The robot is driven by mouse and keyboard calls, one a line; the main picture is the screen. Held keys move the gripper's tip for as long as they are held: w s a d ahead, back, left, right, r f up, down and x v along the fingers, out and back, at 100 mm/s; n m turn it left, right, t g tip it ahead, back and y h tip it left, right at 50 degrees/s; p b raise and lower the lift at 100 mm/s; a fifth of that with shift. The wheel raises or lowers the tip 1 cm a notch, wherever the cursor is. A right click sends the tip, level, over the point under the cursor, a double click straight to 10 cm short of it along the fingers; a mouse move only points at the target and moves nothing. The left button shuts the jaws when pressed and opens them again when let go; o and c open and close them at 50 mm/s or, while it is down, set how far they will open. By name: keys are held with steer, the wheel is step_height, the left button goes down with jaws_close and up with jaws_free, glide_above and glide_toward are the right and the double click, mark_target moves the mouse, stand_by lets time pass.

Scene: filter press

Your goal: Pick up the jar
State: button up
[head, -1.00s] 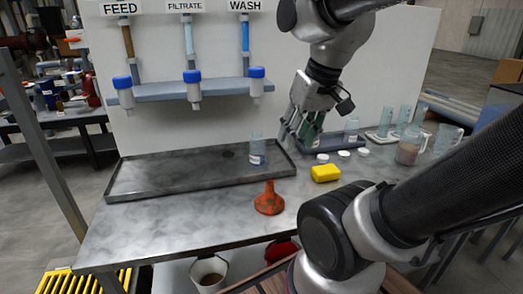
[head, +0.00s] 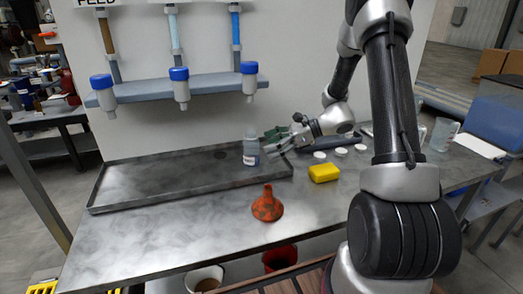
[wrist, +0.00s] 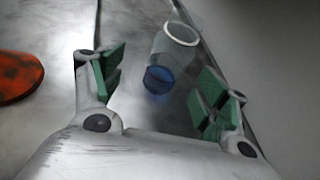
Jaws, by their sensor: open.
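The jar (head: 251,150) is clear, with a pale label low on its side. It stands upright at the right end of the dark metal tray (head: 130,200). My gripper (head: 272,143) is open, low and just to the right of the jar. In the wrist view the jar (wrist: 175,45) shows a round pale rim and a blue patch at its near end. It lies ahead of and between the green-padded fingers of my gripper (wrist: 158,78), nearer the right one. I cannot tell whether a finger touches it.
An orange funnel (head: 267,205) stands in front of the tray. A yellow sponge (head: 324,173) and white caps (head: 340,152) lie right of it. A shelf with blue-capped bottles (head: 181,88) hangs above the tray. The front left of the table is clear.

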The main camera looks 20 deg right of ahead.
mark_target(253, 141)
steer(key=shift+w+d+f+m, duration=0.2)
steer(key=shift+w+f+m, duration=0.15)
steer(key=shift+f, duration=0.1)
steer(key=shift+w+a+f+t, duration=0.15)
steer(key=shift+w+a+t, duration=0.05)
steer(key=shift+t, duration=0.1)
steer(key=x, duration=0.7)
steer(key=shift+r, duration=0.25)
steer(key=shift+a, duration=0.1)
steer(key=c, duration=1.2)
steer(key=shift+r, duration=0.15)
steer(key=shift+r, duration=1.5)
steer(key=shift+s+d+r, duration=0.1)
steer(key=shift+d+r, duration=0.05)
steer(key=shift+d, duration=0.1)
steer(key=s+d, duration=0.2)
steer(key=d, duration=0.3)
steer(key=s+d, duration=0.2)
steer(key=d, duration=0.3)
steer(key=s+d, duration=0.2)
steer(key=d, duration=0.4)
steer(key=shift+s, duration=0.4)
